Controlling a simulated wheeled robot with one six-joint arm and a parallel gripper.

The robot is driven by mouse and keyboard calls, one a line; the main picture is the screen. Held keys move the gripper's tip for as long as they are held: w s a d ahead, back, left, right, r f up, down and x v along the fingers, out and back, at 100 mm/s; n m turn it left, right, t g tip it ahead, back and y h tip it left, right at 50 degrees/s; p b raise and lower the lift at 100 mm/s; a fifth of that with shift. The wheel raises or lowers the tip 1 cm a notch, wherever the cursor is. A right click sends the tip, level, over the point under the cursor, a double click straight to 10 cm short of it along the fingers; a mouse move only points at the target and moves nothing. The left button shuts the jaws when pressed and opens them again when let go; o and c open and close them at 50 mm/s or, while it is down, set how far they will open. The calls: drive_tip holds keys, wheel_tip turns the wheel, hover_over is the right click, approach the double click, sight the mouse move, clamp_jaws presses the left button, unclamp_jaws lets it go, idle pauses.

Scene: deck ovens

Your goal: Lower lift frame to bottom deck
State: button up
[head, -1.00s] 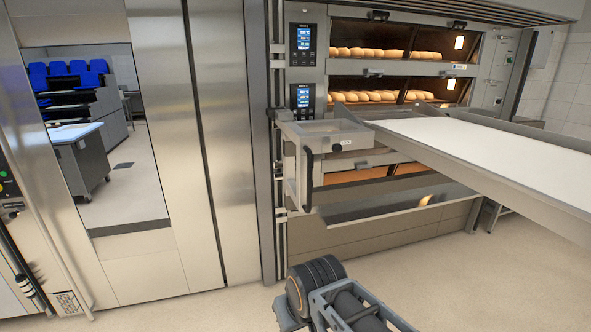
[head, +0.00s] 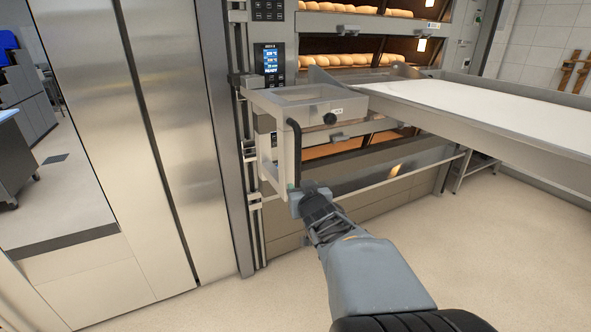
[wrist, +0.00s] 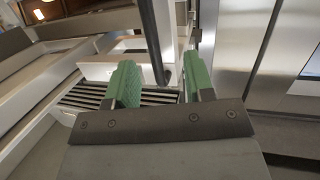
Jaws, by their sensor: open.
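The lift frame (head: 262,160) is a pale metal bracket on the vertical rail at the oven's left side, with a black upright handle (head: 294,150) on its front. It carries a long loader with a white belt (head: 480,115), level with the middle of the oven front. The bottom deck (head: 335,147) glows orange below the loader. My gripper (head: 301,192) is at the lower end of the handle. In the wrist view, my gripper's green fingers (wrist: 157,85) are apart, and the black handle (wrist: 156,40) comes down between them. I cannot tell whether either finger touches it.
Upper decks hold several loaves (head: 345,60). A control panel (head: 270,63) is left of them. The loader juts far out to the right. A steel cabinet wall (head: 150,130) stands close on the left. The floor (head: 500,240) in front is clear.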

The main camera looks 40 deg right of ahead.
sight(299, 166)
drive_tip(key=w+d, duration=0.2)
drive_tip(key=w, duration=0.2)
drive_tip(key=w+d+t+p, duration=0.1)
drive_tip(key=w+d, duration=0.1)
drive_tip(key=w, duration=0.2)
drive_tip(key=w+d+t, duration=0.1)
drive_tip(key=w+d, duration=0.2)
drive_tip(key=w, duration=0.1)
drive_tip(key=shift+w+r+p, duration=0.3)
drive_tip(key=shift+w, duration=0.1)
clamp_jaws()
idle(0.3)
